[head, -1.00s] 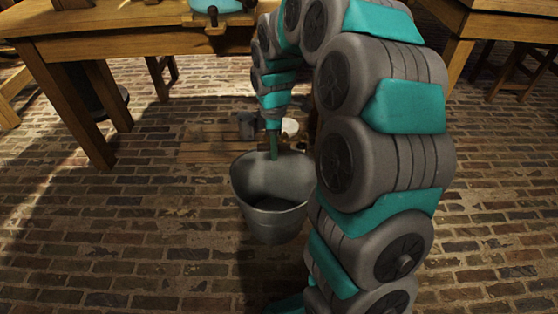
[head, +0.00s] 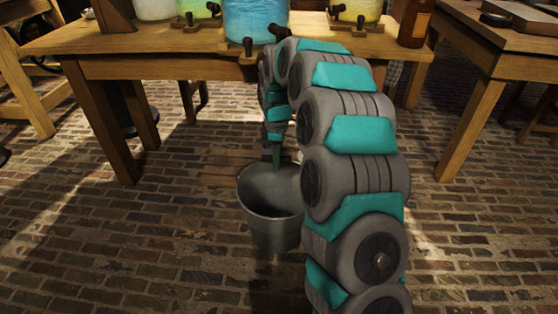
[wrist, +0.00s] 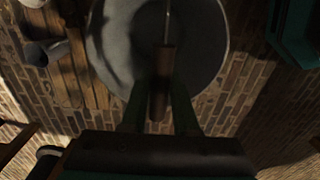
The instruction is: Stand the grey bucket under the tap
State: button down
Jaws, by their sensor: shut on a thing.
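The grey bucket (head: 270,230) hangs upright from my gripper (head: 275,160) in the head view, in front of the table; it seems to be off the floor, though its base is hard to judge. In the wrist view, my gripper (wrist: 160,112) is shut on the brown grip of the bucket's handle, and the bucket (wrist: 112,35) opens below it. The bucket is lower than the taps and nearer me.
The wooden table (head: 160,68) has legs at the left and right. A wooden board (head: 222,170) lies on the brick floor behind the bucket, and a grey vessel (wrist: 38,50) stands by it. Another table (head: 480,60) is at the right. Open floor lies at the left.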

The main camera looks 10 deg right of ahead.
notch_tip(320, 180, down, 3)
jog(key=shift+r, duration=0.1)
jog(key=c, duration=0.7)
grip_release()
jog(key=shift+o, duration=0.2)
